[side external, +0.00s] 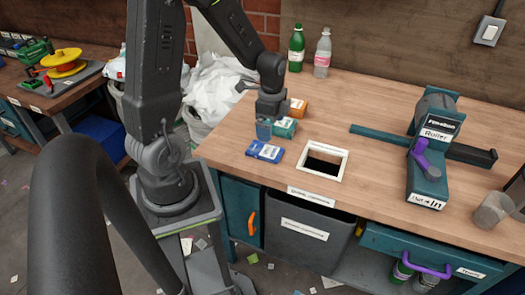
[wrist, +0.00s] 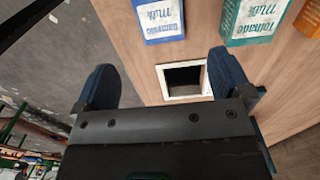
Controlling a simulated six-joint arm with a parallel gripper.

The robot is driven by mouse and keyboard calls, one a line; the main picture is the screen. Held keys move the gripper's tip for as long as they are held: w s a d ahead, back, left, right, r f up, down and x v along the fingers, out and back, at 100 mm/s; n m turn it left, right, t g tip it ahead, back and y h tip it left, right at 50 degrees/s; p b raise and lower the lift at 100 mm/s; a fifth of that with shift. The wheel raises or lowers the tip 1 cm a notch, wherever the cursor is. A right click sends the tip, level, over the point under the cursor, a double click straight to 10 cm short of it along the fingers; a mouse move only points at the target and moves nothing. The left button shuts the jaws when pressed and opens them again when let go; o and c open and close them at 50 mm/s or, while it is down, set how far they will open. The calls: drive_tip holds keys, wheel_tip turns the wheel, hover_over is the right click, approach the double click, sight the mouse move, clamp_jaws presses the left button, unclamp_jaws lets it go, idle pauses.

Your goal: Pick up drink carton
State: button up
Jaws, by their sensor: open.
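A blue drink carton (side external: 265,151) lies flat on the wooden bench, left of the square opening. A teal carton (side external: 286,128) lies behind it and an orange carton (side external: 298,106) farther back. My gripper (side external: 266,133) is open and empty, above the bench near the blue and teal cartons, and partly covers the teal one. In the wrist view my gripper (wrist: 160,62) has its two blue fingers spread wide. There the blue carton (wrist: 160,17) is at the top, the teal carton (wrist: 254,20) right of it, and the orange carton (wrist: 308,18) is cut off by the edge.
A white-framed square opening (side external: 325,161) is cut in the bench (side external: 370,105), above a dark bin (side external: 305,222). A roller device (side external: 430,150) stands right, with a clear cup (side external: 492,212) beyond. Green (side external: 296,48) and clear (side external: 322,53) bottles stand at the back.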

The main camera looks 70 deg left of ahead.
sight(270, 151)
wheel_tip(270, 151, down, 10)
drive_tip(key=shift+a+r, duration=0.1)
drive_tip(key=shift+r, duration=0.1)
idle(0.3)
drive_tip(key=shift+c, duration=0.3)
drive_tip(key=c, duration=0.9)
drive_tip(key=shift+c, duration=0.2)
drive_tip(key=shift+r, duration=0.15)
drive_tip(key=shift+r, duration=0.6)
wheel_tip(270, 151, up, 3)
drive_tip(key=shift+f, duration=0.15)
drive_tip(key=s+a+r, duration=0.7)
drive_tip(key=s, duration=0.2)
drive_tip(key=shift+s, duration=0.2)
